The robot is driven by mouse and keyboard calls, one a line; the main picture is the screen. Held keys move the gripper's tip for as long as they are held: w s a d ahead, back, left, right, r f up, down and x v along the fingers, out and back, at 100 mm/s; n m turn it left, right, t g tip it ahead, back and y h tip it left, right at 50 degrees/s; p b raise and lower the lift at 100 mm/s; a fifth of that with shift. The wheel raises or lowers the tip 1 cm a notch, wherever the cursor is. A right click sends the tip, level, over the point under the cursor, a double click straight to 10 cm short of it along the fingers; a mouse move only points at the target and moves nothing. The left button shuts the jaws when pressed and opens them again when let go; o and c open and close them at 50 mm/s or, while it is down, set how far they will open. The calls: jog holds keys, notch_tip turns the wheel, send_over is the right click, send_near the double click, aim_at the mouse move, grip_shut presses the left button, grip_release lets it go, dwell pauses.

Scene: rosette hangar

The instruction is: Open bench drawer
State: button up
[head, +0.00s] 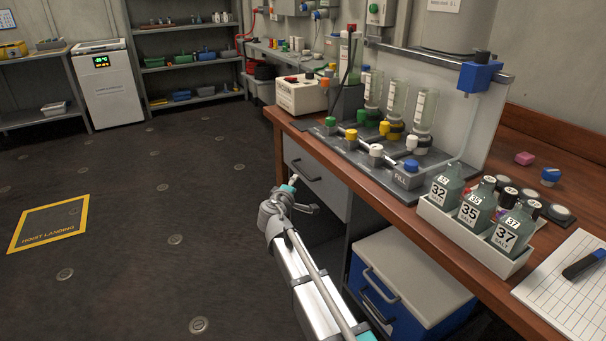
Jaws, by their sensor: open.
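The bench drawer (330,192) has a light grey front and sits under the left part of the wooden bench (405,212). It looks shut, its front in line with the bench frame. Its dark bar handle (306,171) runs across the upper part of the front. My gripper (294,182) is at the end of my arm, in front of the drawer and just below and left of the handle in the picture. It is open and looks empty. The gap in depth between it and the handle is hard to judge.
A blue cool box (412,268) with a grey lid stands under the bench, right of my arm. A white rack (478,238) of numbered bottles and a filling station (372,150) stand on the bench. The dark floor to the left is open, with a yellow-edged hatch (50,224).

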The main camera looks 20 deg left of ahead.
aim_at(302, 171)
jog(key=w, duration=0.3)
jog(key=w+f, duration=0.1)
jog(key=w, duration=0.2)
jog(key=w+a+b, duration=0.1)
jog(key=w, duration=0.3)
jog(key=shift+f, duration=0.2)
jog(key=shift+c, duration=0.2)
grip_shut()
